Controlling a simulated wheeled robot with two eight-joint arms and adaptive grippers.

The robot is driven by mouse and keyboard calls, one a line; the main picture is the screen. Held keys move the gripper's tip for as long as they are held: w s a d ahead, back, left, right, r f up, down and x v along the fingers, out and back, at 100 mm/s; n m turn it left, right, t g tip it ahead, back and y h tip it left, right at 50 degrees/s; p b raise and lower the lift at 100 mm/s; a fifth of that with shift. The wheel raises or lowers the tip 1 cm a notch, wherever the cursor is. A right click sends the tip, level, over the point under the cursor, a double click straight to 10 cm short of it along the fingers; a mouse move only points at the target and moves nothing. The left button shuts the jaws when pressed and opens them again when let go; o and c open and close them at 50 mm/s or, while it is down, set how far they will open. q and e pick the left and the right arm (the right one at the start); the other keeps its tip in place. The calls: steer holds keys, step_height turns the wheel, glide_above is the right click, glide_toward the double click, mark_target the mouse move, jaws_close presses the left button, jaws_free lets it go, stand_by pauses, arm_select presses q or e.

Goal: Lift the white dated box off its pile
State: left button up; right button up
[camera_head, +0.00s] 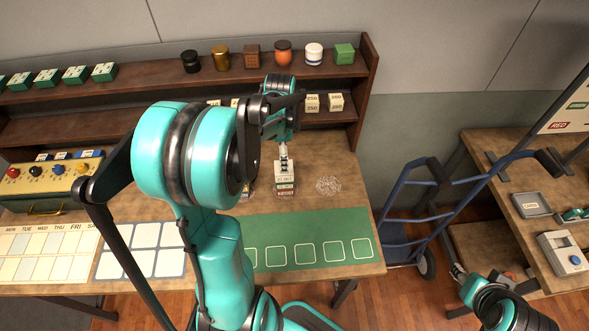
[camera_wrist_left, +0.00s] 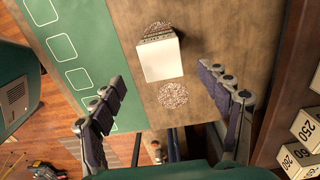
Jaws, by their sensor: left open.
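The white box (camera_head: 285,169) sits on top of a small pile of boxes (camera_head: 284,191) on the wooden table in the head view. Dark print shows on its front. In the left wrist view its plain white top (camera_wrist_left: 161,60) faces the camera, over a round speckled patch. My left gripper (camera_head: 283,150) is above and close to the pile. In the left wrist view its two fingers (camera_wrist_left: 163,80) stand wide apart on either side of the box, with nothing between them. My right gripper (camera_head: 457,272) is low at the right, far from the pile; its jaw is too small to judge.
A bare speckled round patch (camera_head: 328,185) lies right of the pile. A green mat (camera_head: 310,225) with outlined squares is in front. A shelf (camera_head: 325,118) with numbered blocks stands behind. A blue hand truck (camera_head: 408,215) stands right of the table.

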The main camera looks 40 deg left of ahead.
arm_select(q)
step_height(320, 180, down, 7)
steer(key=shift+w+a+f+b, duration=0.1)
steer(key=shift+b, duration=0.85)
steer(key=c, duration=1.3)
